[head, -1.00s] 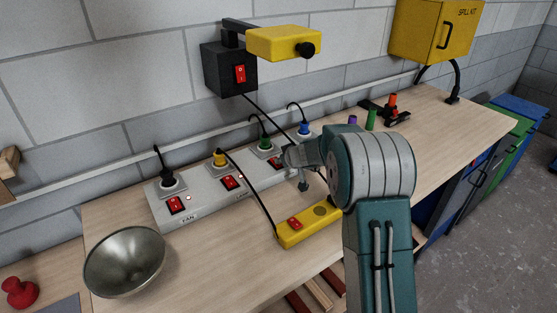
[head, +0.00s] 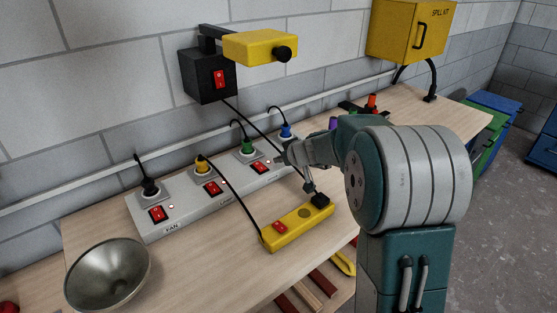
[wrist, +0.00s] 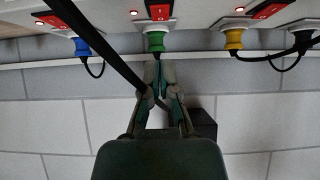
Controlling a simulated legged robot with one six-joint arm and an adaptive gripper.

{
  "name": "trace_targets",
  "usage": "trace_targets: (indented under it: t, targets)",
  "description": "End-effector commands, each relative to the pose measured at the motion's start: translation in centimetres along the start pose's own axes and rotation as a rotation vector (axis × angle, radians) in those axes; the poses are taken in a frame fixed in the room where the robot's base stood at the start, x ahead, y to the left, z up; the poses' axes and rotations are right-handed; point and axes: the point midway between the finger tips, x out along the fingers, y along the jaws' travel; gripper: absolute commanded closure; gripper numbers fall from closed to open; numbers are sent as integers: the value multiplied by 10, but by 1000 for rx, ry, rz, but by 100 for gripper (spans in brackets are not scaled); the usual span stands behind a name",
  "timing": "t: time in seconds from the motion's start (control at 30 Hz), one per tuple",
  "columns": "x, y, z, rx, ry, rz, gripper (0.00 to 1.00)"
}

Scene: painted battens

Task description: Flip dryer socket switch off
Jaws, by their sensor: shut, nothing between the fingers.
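A long grey socket strip (head: 190,206) lies along the back of the workbench. It carries black (head: 150,187), yellow (head: 201,164), green (head: 248,146) and blue (head: 285,130) plugs. Red rocker switches sit in front of the black (head: 157,213), yellow (head: 211,188) and green (head: 259,167) ones. The left label reads FAN; I cannot read a DRYER label, and my arm hides the strip's right end. In the wrist view my gripper (wrist: 158,66) is shut and empty, its fingertips close to the green plug (wrist: 156,42); contact is unclear. A red switch (wrist: 159,11) shows beyond that plug.
A yellow strip (head: 285,228) with a red switch lies in front. A metal bowl (head: 108,272) stands at left. A black wall box (head: 208,76) and yellow fixture (head: 260,46) hang above. A black cable crosses close to my gripper.

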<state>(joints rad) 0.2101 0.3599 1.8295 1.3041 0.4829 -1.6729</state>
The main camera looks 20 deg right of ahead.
Motion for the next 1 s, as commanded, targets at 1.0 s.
trace_targets:
  t: [1.0]
  targets:
    - [36,-6,-39,1,-6,-2,100]
